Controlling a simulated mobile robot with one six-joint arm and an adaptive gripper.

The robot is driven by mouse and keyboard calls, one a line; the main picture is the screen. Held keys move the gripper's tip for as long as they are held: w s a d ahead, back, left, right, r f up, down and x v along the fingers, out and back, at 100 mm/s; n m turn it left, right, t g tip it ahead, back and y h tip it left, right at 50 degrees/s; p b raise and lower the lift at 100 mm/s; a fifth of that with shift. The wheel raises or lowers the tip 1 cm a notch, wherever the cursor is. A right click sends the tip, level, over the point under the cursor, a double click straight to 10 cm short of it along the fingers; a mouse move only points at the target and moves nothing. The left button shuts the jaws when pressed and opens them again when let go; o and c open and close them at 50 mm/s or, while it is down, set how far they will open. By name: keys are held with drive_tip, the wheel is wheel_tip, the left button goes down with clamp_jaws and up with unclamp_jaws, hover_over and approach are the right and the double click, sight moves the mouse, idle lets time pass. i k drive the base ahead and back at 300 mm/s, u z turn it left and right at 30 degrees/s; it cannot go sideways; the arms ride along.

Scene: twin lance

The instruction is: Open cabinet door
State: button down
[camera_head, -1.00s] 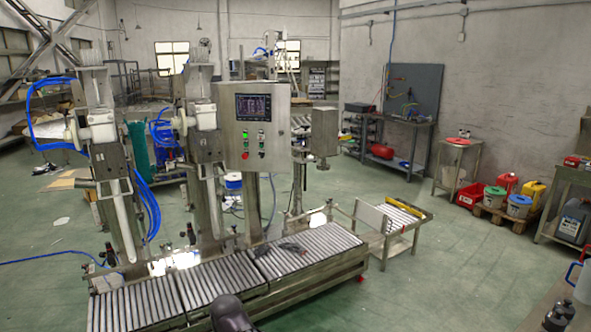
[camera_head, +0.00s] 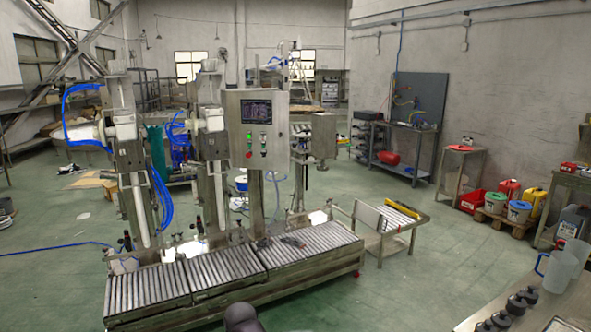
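A grey metal control cabinet (camera_head: 257,160) stands on a post behind the roller conveyor, left of the picture's middle. Its front door faces me and looks closed. The door carries a dark screen (camera_head: 256,111), green buttons and a red button. The small fittings on its right edge are too small to make out. My gripper is not in view. A dark rounded part at the bottom edge looks like part of my arm, well below and in front of the cabinet.
The roller conveyor (camera_head: 222,272) lies between me and the cabinet. Filling heads with blue hoses (camera_head: 163,195) stand to its left. A smaller metal box (camera_head: 324,136) is right of it. A bench with a jug (camera_head: 560,266) is at lower right.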

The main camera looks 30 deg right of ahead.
sight(276, 150)
drive_tip(key=k, duration=0.35)
drive_tip(key=z, duration=0.5)
drive_tip(key=i, duration=0.85)
drive_tip(key=z, duration=0.7)
drive_tip(key=i, duration=1.8)
drive_tip(key=u, duration=0.85)
drive_tip(key=i, duration=0.6)
drive_tip(key=u, duration=0.3)
